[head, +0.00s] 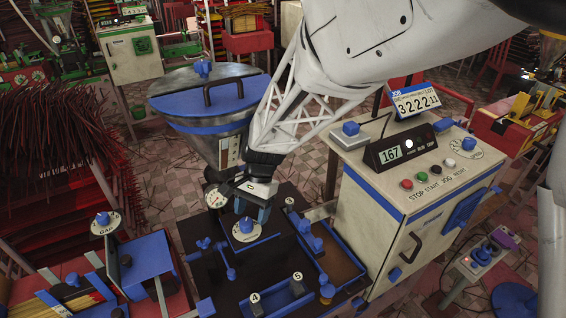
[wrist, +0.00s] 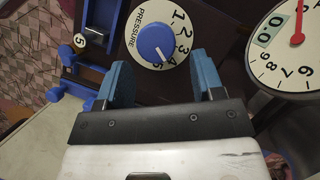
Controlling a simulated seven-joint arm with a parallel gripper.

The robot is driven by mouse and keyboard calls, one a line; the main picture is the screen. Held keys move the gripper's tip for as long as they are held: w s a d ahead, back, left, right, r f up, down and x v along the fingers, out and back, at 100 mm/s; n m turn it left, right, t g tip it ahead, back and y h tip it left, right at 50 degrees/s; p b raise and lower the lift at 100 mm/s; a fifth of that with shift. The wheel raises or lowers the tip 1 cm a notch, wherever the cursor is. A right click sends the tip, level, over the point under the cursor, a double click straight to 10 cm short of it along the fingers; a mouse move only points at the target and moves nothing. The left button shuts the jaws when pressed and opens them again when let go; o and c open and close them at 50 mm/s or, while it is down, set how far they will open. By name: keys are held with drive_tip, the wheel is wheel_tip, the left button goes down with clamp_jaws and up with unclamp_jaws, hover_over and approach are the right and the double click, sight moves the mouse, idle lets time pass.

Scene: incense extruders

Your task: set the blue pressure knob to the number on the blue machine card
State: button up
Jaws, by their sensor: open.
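The blue pressure knob (wrist: 156,42) sits on a round white dial marked PRESSURE (wrist: 140,58), with numbers starting at 1. Its pale pointer line faces the higher numbers, around 4 to 5; I cannot tell which exactly. In the head view the knob (head: 246,225) is on top of the dark press. My gripper (wrist: 163,70) is open and empty. Its blue fingers point toward the dial, just short of the knob in the wrist view. In the head view my gripper (head: 254,208) is right by the knob. The blue-headed card (head: 415,100) reads 3 2 2 2 11; its small headings are illegible.
A gauge with a red needle (wrist: 288,55) stands beside the dial. A hopper (head: 200,105) rises behind the press.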

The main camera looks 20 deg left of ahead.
drive_tip(key=w, duration=0.3)
drive_tip(key=w+d, duration=0.1)
drive_tip(key=w, duration=0.2)
drive_tip(key=w+d, duration=0.1)
drive_tip(key=w, duration=0.2)
drive_tip(key=shift+w+d, duration=0.1)
drive_tip(key=shift+w, duration=0.3)
drive_tip(key=shift+d+r, duration=0.1)
